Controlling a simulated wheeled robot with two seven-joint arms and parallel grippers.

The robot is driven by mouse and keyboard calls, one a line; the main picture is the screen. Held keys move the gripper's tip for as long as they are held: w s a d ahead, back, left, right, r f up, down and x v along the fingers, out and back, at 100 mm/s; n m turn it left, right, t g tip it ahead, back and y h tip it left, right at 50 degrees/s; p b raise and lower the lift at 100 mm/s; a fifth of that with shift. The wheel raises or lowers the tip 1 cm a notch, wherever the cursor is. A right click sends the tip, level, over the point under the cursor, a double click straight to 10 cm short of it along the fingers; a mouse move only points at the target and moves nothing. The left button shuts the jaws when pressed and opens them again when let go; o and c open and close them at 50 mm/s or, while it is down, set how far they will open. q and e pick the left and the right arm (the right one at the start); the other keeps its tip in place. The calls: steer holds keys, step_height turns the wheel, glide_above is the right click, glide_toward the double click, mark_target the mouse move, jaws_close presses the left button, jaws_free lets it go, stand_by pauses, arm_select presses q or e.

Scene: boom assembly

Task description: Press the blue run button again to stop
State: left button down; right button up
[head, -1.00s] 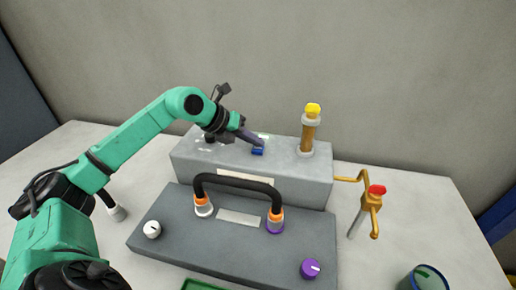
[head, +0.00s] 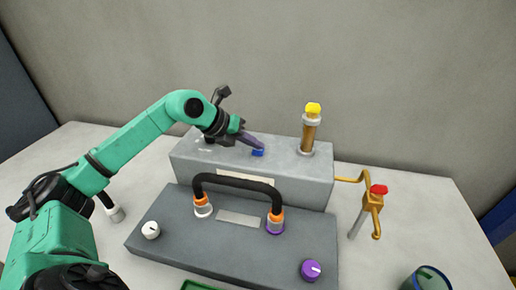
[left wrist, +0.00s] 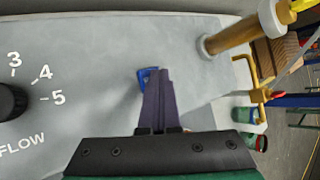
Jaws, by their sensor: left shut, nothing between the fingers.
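The blue run button (head: 258,153) is on top of the grey box (head: 300,180) at the back of the table. It also shows in the left wrist view (left wrist: 142,77), just beyond my fingertips and partly hidden by them. My left gripper (head: 260,144) is shut and empty, its dark fingers pointing down at the button from the upper left. In the left wrist view the fingertips (left wrist: 158,74) overlap the button's right edge; I cannot tell whether they touch it. My right gripper is out of view.
A yellow-topped column (head: 309,130) stands right of the button. A black hose (head: 238,179) arches over the front panel (head: 170,252), which has a white knob (head: 150,230) and a purple knob (head: 311,270). A brass tap (head: 373,200) with a red handle stands at the right.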

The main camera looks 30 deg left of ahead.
mark_target(255, 152)
arm_select(q)
steer(key=shift+r+p, duration=0.8)
steer(key=shift+r, duration=0.1)
steer(key=shift+r, duration=0.1)
step_height(255, 152, up, 5)
steer(key=p, duration=0.4)
stand_by(0.4)
